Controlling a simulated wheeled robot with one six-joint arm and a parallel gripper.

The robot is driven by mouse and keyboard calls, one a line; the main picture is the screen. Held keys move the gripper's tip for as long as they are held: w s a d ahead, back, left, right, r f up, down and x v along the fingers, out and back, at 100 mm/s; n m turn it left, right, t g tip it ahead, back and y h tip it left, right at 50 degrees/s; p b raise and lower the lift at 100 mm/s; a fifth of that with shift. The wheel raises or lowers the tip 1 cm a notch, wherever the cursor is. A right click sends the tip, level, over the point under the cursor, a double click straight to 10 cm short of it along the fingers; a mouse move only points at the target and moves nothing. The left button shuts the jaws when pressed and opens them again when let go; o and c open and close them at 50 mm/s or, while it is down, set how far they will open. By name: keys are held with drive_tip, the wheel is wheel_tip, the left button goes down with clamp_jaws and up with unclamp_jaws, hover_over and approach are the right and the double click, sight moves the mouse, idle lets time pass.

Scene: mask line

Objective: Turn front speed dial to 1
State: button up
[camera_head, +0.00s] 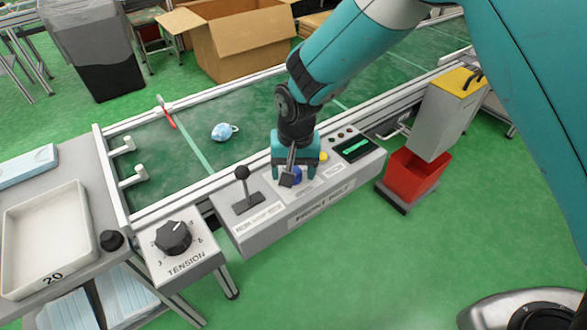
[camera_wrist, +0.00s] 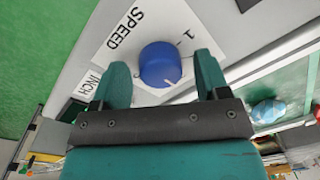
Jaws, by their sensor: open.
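The blue speed dial (camera_wrist: 160,62) stands on a light panel beside the word SPEED in the wrist view. A printed 1 is at its upper right. A pale mark on the dial shows at its lower edge, on the side toward my gripper, away from the 1. My gripper (camera_wrist: 161,70) is open, with one teal finger on each side of the dial and a visible gap at both. In the head view my gripper (camera_head: 294,174) is over the grey control panel (camera_head: 310,215), and the dial (camera_head: 297,175) is partly hidden by it.
A black lever (camera_head: 243,182) stands left of my gripper. A yellow button (camera_head: 323,156) and a green display (camera_head: 355,145) are to the right. A TENSION knob (camera_head: 174,238) is on a separate box. The green conveyor (camera_head: 180,160) behind carries a blue mask (camera_head: 222,131).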

drive_tip(key=shift+c, duration=0.4)
drive_tip(key=c, duration=0.8)
drive_tip(key=shift+c, duration=0.2)
drive_tip(key=shift+r+n+p, duration=0.1)
drive_tip(key=shift+n+p, duration=0.25)
drive_tip(key=shift+n, duration=0.05)
drive_tip(key=n+p, duration=0.2)
drive_tip(key=shift+r+n, duration=0.1)
drive_tip(key=shift+n, duration=0.2)
drive_tip(key=n+p, duration=0.2)
drive_tip(key=n, duration=0.3)
drive_tip(key=shift+n+p, duration=0.3)
drive_tip(key=shift+p, duration=0.05)
drive_tip(key=n+p, duration=0.1)
drive_tip(key=n, duration=0.3)
drive_tip(key=shift+g+p, duration=0.3)
drive_tip(key=shift+w+n+h+p, duration=0.1)
drive_tip(key=shift+n+h+p, duration=0.3)
drive_tip(key=shift+n, duration=2.1)
